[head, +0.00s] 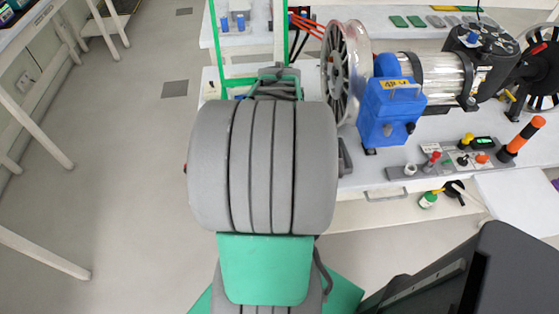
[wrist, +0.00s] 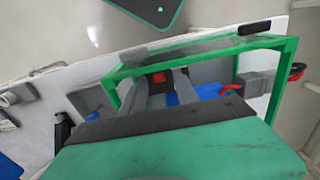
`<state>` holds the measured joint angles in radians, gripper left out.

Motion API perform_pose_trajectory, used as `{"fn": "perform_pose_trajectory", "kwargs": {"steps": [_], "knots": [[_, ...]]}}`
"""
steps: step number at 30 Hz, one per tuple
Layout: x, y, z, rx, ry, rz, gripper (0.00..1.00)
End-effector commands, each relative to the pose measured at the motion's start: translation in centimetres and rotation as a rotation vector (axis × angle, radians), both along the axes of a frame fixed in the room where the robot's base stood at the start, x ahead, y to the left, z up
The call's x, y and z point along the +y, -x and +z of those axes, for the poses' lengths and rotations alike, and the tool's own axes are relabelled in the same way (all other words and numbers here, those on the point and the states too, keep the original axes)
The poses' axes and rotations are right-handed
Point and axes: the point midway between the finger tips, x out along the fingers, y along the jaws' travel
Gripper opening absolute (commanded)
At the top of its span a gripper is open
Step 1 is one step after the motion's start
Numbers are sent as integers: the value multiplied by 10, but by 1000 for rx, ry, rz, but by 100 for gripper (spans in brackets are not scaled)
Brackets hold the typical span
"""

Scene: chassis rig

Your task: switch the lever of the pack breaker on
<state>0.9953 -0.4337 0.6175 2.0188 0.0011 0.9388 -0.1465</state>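My gripper (head: 276,76) is beyond my grey arm, close to a green frame (head: 217,48) on the bench. In the wrist view my gripper (wrist: 158,82) shows two grey fingers apart, with nothing visible held between them. They reach into the green frame (wrist: 285,88). A red and dark piece (wrist: 158,78) shows beyond the gap between the fingers. A red curved part (wrist: 232,88) lies by blue parts (wrist: 208,91) to the right. I cannot tell which red part is the breaker lever, or its position. My gripper's body hides the lower part of the frame.
A blue box (head: 388,113), a spoked wheel (head: 345,72) and a silver motor (head: 440,78) stand to the right on the white bench. A control panel (head: 455,160) lies near the bench front.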

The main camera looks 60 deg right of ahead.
Motion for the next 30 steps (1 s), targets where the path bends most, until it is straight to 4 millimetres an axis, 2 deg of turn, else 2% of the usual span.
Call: {"fn": "perform_pose_trajectory", "kwargs": {"steps": [5,18,30], "knots": [[0,0,0,0,0,0,35],[0,0,1,0,0,0,0],[0,0,1,1,0,-1,0]]}}
